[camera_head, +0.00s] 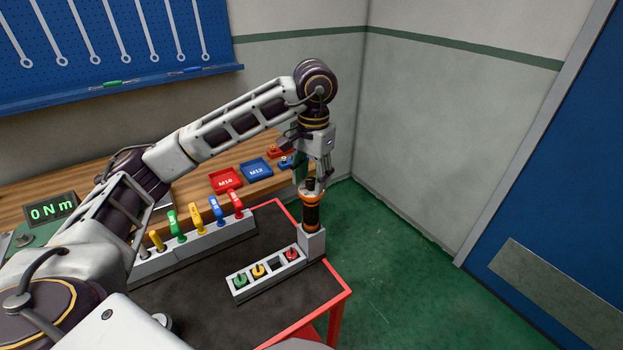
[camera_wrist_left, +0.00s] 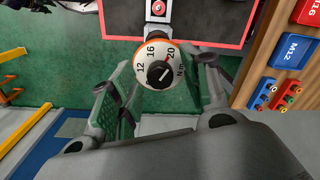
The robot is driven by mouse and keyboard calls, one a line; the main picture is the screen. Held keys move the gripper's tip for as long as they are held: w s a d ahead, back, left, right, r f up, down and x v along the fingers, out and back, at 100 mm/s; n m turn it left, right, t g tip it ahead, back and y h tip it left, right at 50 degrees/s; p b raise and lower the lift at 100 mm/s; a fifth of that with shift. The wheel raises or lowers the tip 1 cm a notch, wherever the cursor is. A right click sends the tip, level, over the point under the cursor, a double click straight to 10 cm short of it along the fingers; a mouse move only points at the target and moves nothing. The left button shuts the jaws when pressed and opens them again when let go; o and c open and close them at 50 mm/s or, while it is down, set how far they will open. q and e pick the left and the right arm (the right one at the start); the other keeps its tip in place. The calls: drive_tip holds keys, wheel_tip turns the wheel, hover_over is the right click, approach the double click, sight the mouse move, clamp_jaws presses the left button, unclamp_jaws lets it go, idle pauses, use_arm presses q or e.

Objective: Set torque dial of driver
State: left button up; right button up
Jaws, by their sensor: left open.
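The driver (camera_head: 311,212) stands upright in a grey holder (camera_head: 312,242) at the far right corner of the dark cart top; its body is black with orange bands. In the left wrist view its white torque dial (camera_wrist_left: 159,66) faces the camera, with an orange rim, the marks 12, 16, 20 and Nm, and a black centre knob (camera_wrist_left: 160,75). My left gripper (camera_head: 317,181) points down just above the driver. In the left wrist view its fingers (camera_wrist_left: 163,98) are open, one on each side of the dial, with visible gaps. My right gripper is not in view.
A grey bit tray (camera_head: 267,274) with green, yellow and red pieces lies in front of the driver. A rack (camera_head: 187,245) of coloured-handled tools stands left. Red M16 (camera_head: 226,180) and blue M12 (camera_head: 257,167) trays sit on the bench. A display (camera_head: 51,211) reads 0 Nm.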

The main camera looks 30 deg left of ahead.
use_arm(q)
clamp_jaws()
idle(0.4)
